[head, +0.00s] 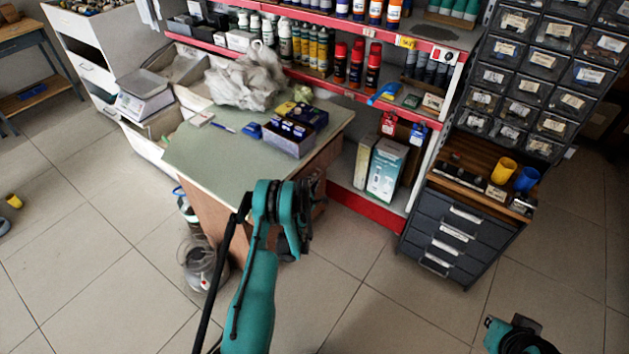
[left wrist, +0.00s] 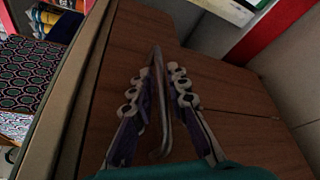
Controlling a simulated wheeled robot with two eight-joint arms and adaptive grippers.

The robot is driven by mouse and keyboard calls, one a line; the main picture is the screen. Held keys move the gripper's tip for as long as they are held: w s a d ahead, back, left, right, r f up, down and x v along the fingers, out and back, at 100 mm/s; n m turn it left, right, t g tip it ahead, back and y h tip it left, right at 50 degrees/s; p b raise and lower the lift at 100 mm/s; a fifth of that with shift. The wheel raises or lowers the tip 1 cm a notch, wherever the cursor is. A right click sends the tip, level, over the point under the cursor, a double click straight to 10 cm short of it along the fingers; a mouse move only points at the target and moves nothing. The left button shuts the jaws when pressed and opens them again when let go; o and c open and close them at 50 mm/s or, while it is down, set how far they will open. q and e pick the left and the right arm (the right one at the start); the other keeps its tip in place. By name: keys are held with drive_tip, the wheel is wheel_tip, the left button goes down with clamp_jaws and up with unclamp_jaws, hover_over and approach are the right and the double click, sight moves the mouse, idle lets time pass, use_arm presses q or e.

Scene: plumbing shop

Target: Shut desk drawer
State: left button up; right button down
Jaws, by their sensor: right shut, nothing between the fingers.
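The desk (head: 215,165) has a pale green top and brown wooden sides. My left gripper (head: 307,205) is at its near right side in the head view, where the arm hides most of the drawer. In the left wrist view, the brown drawer front (left wrist: 110,75) has a long metal handle (left wrist: 158,90). The fingers of my left gripper (left wrist: 160,75) stand apart, one on each side of this handle. I cannot tell how far the drawer stands out. My right gripper (head: 525,342) is shut and empty at the bottom right, partly cut off, away from the desk.
A dark drawer cabinet (head: 455,235) stands to the right. A clear container (head: 200,262) is on the floor by the desk. The tiled floor at front is clear.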

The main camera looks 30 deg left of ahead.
sight(304, 176)
use_arm(q)
clamp_jaws()
drive_tip(key=a, duration=0.5)
drive_tip(key=shift+w, duration=0.2)
drive_tip(key=shift+d, duration=0.1)
drive_tip(key=shift+o, duration=1.2)
unclamp_jaws()
